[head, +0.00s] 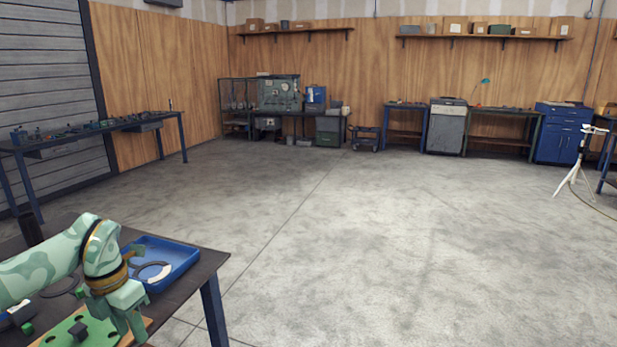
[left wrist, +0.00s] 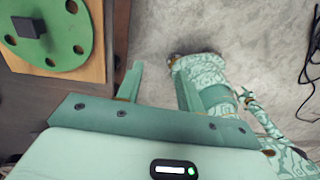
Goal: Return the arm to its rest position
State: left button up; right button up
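My left gripper (head: 124,318) is over the near table at the lower left of the head view, beside the green flange plate (head: 62,338). In the left wrist view its two fingers (left wrist: 158,88) stand apart with nothing between them, so it is open. The green plate (left wrist: 72,35) with bolt holes and a dark square block (left wrist: 28,27) lies on a wooden board (left wrist: 95,68), to the left of the fingers.
Small green and dark parts lie at the table's left. Open concrete floor (head: 390,240) stretches to the right; benches line the walls.

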pick_arm(q)
jog(key=d+f+n+t+h, duration=0.3)
jog(key=d+f+n+h, duration=0.3)
jog(key=d+f, duration=0.4)
jog(key=d+f+n+t+h, duration=0.4)
jog(key=d+f+n+h, duration=0.3)
jog(key=f, duration=0.6)
jog(key=s+a+f+n+t+y, duration=0.1)
jog(key=s+a+f+n+y, duration=0.35)
jog(key=s+f+n, duration=0.5)
jog(key=s+a+f+n+y, duration=0.3)
jog(key=s+f+n+y, duration=0.3)
jog(key=s+f, duration=0.55)
jog(key=s+f+n+g+y, duration=0.1)
jog(key=s+f+n+g, duration=0.2)
jog(key=s, duration=1.2)
jog(key=s+a+f+n+g+y, duration=0.1)
jog(key=s+f+n+g, duration=0.3)
jog(key=s, duration=1.1)
notch_tip(320, 180, down, 2)
jog(key=shift+s+a+f+y, duration=0.2)
jog(key=shift+s+y, duration=0.2)
jog(key=shift+y, duration=0.25)
jog(key=shift+n, duration=0.25)
